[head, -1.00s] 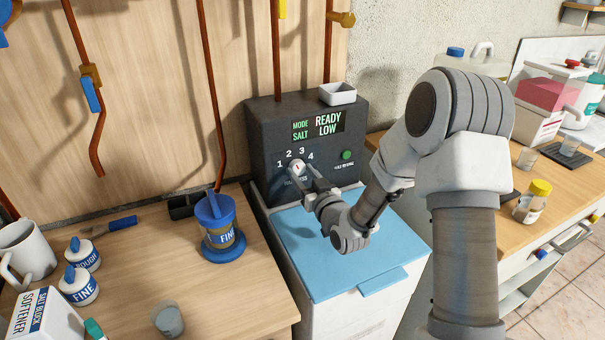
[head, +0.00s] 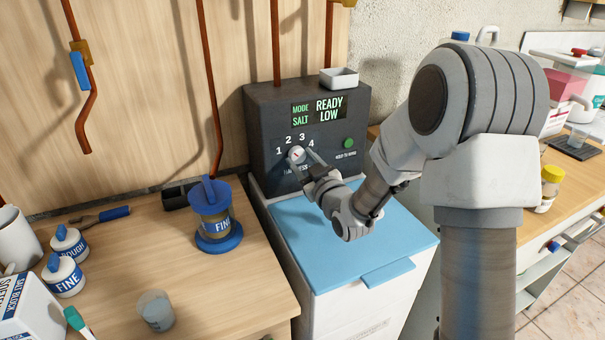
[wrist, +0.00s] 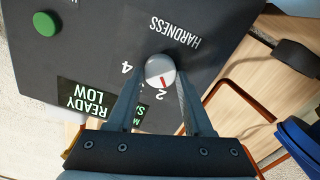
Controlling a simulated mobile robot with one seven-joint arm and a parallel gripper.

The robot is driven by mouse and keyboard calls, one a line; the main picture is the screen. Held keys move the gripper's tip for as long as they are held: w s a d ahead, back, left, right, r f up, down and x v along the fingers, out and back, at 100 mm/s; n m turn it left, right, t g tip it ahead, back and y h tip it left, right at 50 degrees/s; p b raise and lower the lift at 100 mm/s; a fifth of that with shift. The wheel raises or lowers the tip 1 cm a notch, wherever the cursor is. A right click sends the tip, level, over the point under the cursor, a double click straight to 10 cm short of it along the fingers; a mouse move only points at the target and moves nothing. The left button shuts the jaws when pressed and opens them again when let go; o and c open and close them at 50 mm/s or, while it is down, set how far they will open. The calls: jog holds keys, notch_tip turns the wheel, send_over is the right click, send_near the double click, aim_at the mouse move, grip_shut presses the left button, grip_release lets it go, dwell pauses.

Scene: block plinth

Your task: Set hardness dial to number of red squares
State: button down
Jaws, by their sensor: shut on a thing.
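The hardness dial (head: 297,155) is a round white knob on the front of the dark control box (head: 262,130). The numbers 1 to 4 arc above it. In the wrist view the dial (wrist: 160,68) shows a red mark pointing at the 2; the 4 also shows, while the 1 and 3 are hidden behind my fingers. My gripper (wrist: 162,76) is shut on the dial, one finger on each side. In the head view my gripper (head: 303,162) reaches it from the lower right. I see no red squares that I can count in these frames.
The display (head: 319,109) reads MODE READY, SALT LOW. A green button (head: 349,143) is right of the dial. A small white tray (head: 339,78) sits on top. Below is a blue lid (head: 350,235).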

jog(key=n+b, duration=0.1)
jog(key=b, duration=0.1)
jog(key=n+b, duration=0.2)
jog(key=shift+f, duration=0.25)
jog(key=shift+r+n+b, duration=0.1)
jog(key=shift+n+b, duration=0.8)
jog(key=shift+b, duration=0.3)
jog(key=shift+r, duration=0.1)
jog(key=shift+c, duration=1.5)
grip_release()
jog(key=p+v, duration=0.1)
jog(key=v, duration=1.1)
jog(key=shift+p, duration=0.35)
